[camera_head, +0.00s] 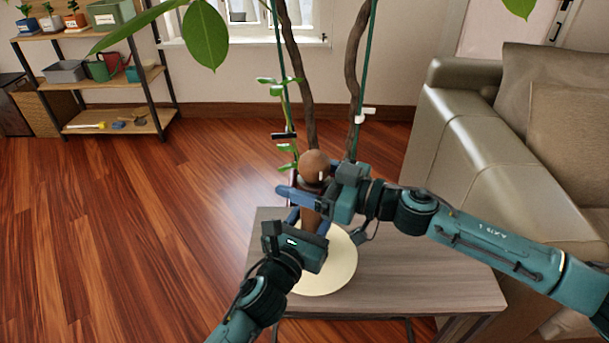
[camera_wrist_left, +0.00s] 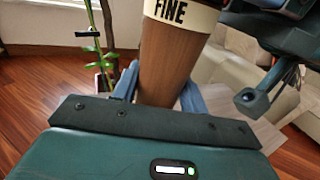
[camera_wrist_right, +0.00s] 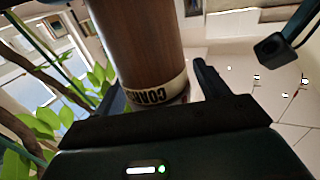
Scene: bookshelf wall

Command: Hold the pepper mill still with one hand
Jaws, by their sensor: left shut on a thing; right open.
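The brown wooden pepper mill (camera_head: 311,216) stands over the round cream plate (camera_head: 335,272) on the small table, with a round knob (camera_head: 314,165) on top. My left gripper (camera_head: 308,218) is shut on its lower body; the left wrist view shows the body (camera_wrist_left: 168,62) between the blue fingers, below a cream band reading "FINE". My right gripper (camera_head: 312,190) is open around the upper part; the right wrist view shows the upper body (camera_wrist_right: 142,45) and a lettered band (camera_wrist_right: 155,95) between its fingers. Contact there cannot be told. The mill's middle is partly hidden.
The wooden side table (camera_head: 425,275) has bare room to the right of the plate. A grey-green sofa (camera_head: 490,150) stands at the right. Plant stems (camera_head: 352,80) rise behind the mill, with leaves hanging in front. A shelf (camera_head: 115,90) stands back left.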

